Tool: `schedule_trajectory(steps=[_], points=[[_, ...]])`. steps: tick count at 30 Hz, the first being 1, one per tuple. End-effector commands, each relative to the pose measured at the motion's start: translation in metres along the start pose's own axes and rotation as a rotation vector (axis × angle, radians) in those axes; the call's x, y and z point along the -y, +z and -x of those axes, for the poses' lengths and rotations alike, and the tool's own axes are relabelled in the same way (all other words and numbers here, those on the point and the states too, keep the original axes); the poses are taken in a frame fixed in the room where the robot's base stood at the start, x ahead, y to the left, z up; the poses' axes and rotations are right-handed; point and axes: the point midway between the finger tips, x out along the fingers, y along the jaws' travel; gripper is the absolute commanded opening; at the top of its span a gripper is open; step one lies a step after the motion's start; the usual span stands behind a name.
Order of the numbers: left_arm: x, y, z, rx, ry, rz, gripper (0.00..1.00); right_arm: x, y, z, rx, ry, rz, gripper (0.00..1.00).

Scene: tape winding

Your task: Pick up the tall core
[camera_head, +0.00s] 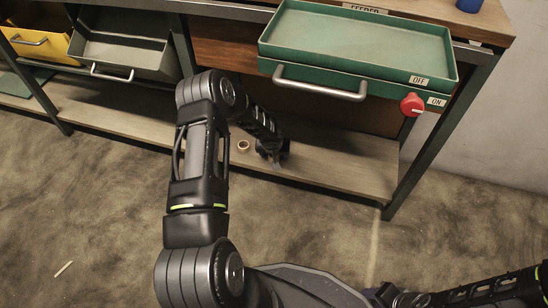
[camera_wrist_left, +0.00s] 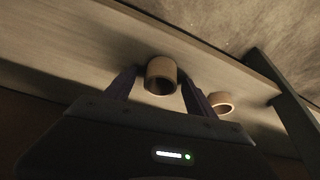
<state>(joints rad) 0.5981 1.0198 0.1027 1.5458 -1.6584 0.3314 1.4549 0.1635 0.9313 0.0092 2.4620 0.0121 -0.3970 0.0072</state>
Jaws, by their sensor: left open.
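The tall core (camera_wrist_left: 161,70), a pale brown hollow cylinder, stands between the two dark fingers of my left gripper (camera_wrist_left: 158,80) in the left wrist view. The fingers are open on either side of it, and I cannot tell whether they touch it. A shorter, ring-like core (camera_wrist_left: 221,102) lies beside it, outside the fingers. In the head view my left gripper (camera_head: 272,152) is down at the lower shelf, and the tall core is hidden by it. The short core (camera_head: 243,146) shows just left of it. My right gripper (camera_head: 388,294) is at the bottom right edge, its fingers unclear.
The lower wooden shelf (camera_head: 345,168) runs under the bench. A green feeder tray (camera_head: 350,40) with a handle and a red knob (camera_head: 412,104) sits above. A bench leg (camera_head: 430,140) bounds the right side. Grey (camera_head: 125,50) and yellow (camera_head: 35,40) bins are at left.

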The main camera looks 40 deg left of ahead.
Motion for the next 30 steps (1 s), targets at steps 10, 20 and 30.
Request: schedule_trajectory(steps=[10, 20, 30], points=[[-0.0003, 0.0001, 0.0006, 0.000, 0.000, 0.000, 0.65, 0.0001, 0.0001, 0.0002, 0.000, 0.000, 0.000, 0.36], [-0.0004, 0.0002, 0.0006, 0.000, 0.001, 0.000, 0.49, 0.0001, 0.0003, 0.0002, 0.000, 0.000, 0.000, 0.36], [-0.0004, 0.0002, 0.0006, 0.001, 0.001, 0.000, 0.21, 0.0001, 0.0003, 0.0001, 0.000, 0.000, 0.000, 0.36]])
